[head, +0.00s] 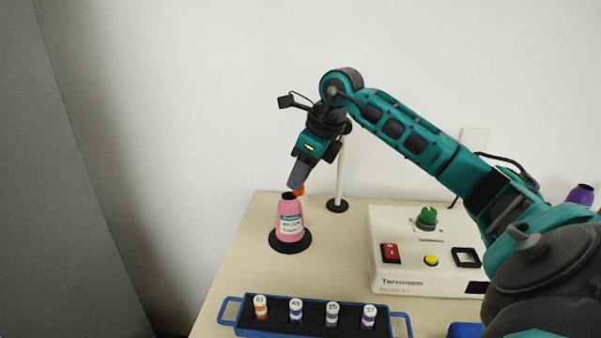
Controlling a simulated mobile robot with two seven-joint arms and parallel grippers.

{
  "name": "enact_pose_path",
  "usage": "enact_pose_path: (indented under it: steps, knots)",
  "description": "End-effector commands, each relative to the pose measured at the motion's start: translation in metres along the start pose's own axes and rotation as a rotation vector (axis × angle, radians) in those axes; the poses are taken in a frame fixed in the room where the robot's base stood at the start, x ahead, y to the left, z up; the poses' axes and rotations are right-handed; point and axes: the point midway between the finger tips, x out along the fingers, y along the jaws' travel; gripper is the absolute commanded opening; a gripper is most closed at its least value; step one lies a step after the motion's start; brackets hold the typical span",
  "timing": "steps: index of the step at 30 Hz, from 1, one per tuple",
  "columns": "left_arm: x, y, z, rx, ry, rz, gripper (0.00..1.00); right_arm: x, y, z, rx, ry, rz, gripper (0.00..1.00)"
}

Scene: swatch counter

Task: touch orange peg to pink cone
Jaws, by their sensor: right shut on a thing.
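The pink cone (289,222) stands upright on a round black base on the counter, with a white label on its side and a dark top. My right gripper (298,181) is tilted downward just above the cone's top. It is shut on an orange peg (299,191), of which only a small part shows below the fingers. The peg is very close to the cone's top; I cannot tell whether they touch. My left gripper is out of view.
A white pole (339,178) on a black base stands behind the cone. A blue tray (229,323) at the front holds several numbered vials, one orange-banded. A pale control box (385,277) with switches stands to the right. A purple cone (580,195) shows at the far right.

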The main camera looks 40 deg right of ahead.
Motion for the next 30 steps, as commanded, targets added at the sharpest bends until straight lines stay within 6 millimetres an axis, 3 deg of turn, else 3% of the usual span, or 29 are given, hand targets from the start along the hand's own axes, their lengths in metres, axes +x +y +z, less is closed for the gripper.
enact_pose_path:
  steps: [30]
  knots:
    - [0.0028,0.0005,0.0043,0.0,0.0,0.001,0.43,0.007,0.0,-0.0032,0.0,0.001,0.0,0.0]
